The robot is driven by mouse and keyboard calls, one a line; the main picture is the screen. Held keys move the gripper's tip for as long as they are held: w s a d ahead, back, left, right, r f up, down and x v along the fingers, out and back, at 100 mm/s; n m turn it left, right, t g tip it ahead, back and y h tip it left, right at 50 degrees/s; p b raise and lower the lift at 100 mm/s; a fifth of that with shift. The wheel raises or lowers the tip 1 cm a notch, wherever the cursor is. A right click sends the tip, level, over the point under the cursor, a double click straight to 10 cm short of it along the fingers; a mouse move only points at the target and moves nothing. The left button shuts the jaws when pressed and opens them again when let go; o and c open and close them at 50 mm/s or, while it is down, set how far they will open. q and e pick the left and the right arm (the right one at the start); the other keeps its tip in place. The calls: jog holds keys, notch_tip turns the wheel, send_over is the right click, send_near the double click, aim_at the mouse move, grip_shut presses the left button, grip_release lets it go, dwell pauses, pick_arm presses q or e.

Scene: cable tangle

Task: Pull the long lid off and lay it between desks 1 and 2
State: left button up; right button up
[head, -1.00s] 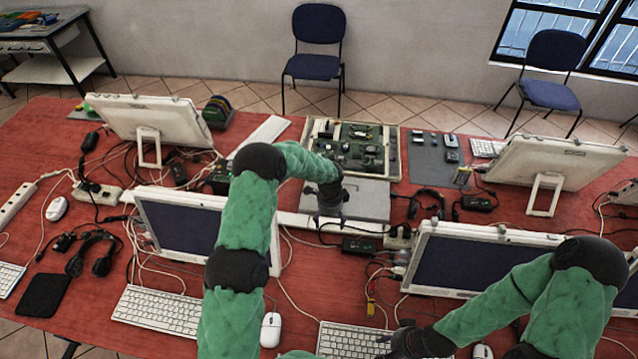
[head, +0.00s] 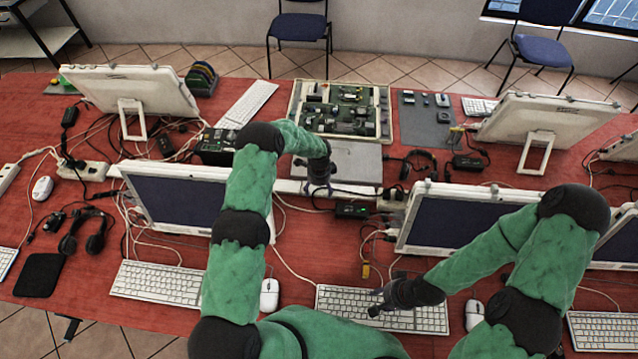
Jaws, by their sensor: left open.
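A long, narrow white strip (head: 288,186), which looks like the long lid, runs along the middle of the red table between the two near monitors. Its left part is hidden behind the left near monitor. My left gripper (head: 319,188) is open, pointing down over the strip's middle; I cannot tell whether it touches it. My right gripper (head: 378,304) is low over the near middle keyboard (head: 340,302), apart from the strip; its jaws are too dark and small to read. No desk numbers are readable.
A grey plate (head: 357,160) and a circuit-board tray (head: 345,108) lie behind the strip. A black power box (head: 352,210) and loose cables lie just in front. Near monitors (head: 180,200) and (head: 460,222) flank the gap. Some bare red tabletop shows in front.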

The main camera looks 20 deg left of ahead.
pick_arm(q)
jog(key=shift+f, duration=0.35)
jog(key=shift+c, duration=0.3)
jog(key=c, duration=0.8)
jog(key=shift+r, duration=0.2)
jog(key=shift+r+p, duration=0.85)
jog(key=shift+r, duration=1.35)
pick_arm(e)
jog(key=shift+r, duration=0.8)
